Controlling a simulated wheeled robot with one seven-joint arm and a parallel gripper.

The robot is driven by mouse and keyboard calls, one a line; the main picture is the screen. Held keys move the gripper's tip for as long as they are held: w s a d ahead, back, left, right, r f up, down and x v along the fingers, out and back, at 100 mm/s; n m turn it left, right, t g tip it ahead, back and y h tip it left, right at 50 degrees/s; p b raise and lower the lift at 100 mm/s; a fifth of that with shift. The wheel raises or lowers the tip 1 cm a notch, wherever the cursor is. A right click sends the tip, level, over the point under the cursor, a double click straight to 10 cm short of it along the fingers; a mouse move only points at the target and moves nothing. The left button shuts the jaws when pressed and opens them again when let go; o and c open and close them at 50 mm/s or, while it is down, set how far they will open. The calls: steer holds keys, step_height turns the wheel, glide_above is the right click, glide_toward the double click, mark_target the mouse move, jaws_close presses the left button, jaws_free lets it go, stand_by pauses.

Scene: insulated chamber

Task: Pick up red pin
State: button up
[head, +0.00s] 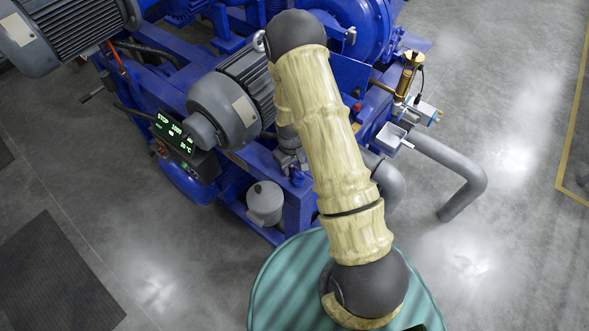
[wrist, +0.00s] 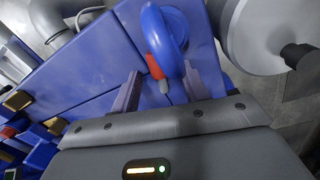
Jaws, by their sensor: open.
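In the wrist view, a small red pin-like piece (wrist: 154,67) with a pale grey tip shows beside a blue curved loop (wrist: 178,35), over a blue surface. My gripper (wrist: 160,72) is open, with one finger left and one finger right of the red piece in the picture. I see no contact between the fingers and the red piece; how far it lies from them in depth is unclear. In the head view my arm reaches over the blue machine (head: 255,165) and hides the gripper.
A grey cylindrical part (wrist: 262,38) stands close right of the fingers in the wrist view. In the head view, a grey motor (head: 225,108), a lit display box (head: 174,134), a brass fitting (head: 408,77) and a grey pipe (head: 455,165) crowd the machine. The floor right is open.

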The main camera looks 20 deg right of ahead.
jaws_close()
step_height(320, 180, up, 10)
steer(key=b, duration=0.3)
stand_by(0.5)
stand_by(0.4)
